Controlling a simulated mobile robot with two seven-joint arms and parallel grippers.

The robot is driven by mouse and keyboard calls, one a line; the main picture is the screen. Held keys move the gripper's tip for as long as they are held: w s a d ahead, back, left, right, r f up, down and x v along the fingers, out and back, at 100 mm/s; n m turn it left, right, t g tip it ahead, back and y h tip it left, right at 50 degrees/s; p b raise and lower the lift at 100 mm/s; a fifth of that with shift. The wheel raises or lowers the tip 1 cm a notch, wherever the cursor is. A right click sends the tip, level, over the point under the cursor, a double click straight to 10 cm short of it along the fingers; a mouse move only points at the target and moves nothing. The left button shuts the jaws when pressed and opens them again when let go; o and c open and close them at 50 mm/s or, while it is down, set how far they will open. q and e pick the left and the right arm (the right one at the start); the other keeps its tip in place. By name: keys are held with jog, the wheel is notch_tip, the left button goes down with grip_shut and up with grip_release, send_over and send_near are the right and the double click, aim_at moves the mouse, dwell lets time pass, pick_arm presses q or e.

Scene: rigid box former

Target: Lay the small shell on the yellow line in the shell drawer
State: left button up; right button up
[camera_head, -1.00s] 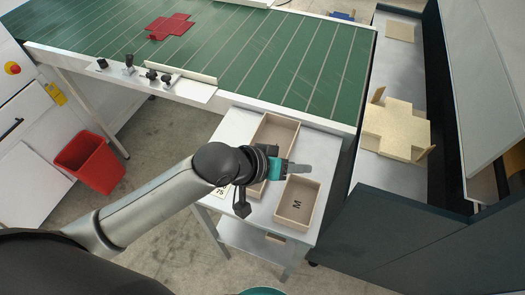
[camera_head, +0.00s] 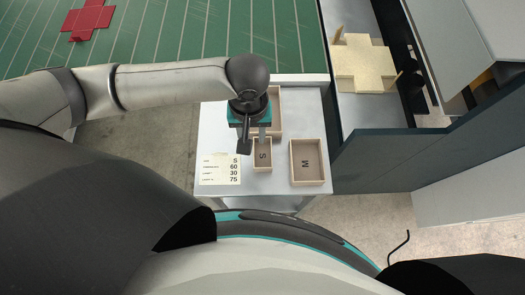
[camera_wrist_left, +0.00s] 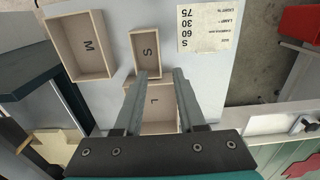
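The small shell (camera_head: 262,156) appears to be the little open tan box marked S, lying on the grey side table. It also shows in the left wrist view (camera_wrist_left: 147,40). My left gripper (camera_head: 262,132) is above its far end. In the wrist view the two fingers (camera_wrist_left: 159,72) are apart with nothing held between them; one fingertip overlaps the end of the S box, and contact cannot be told. A tan cross-shaped board with raised flaps (camera_head: 364,64) lies in the grey bay at right, which may be the drawer. I see no yellow line. My right gripper is out of view.
The M box (camera_head: 308,162) stands right of the S box. The larger L box (camera_wrist_left: 158,118) is behind it, partly hidden by my gripper. A printed card (camera_head: 219,169) lies at left. A dark panel (camera_head: 385,150) borders the table's right side. A red cross (camera_head: 88,18) lies on the green belt.

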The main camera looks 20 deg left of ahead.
aim_at(263, 154)
pick_arm(q)
notch_tip(263, 154, down, 10)
jog(key=shift+d+f+b, duration=0.1)
jog(key=shift+b, duration=0.4)
grip_shut()
dwell(0.6)
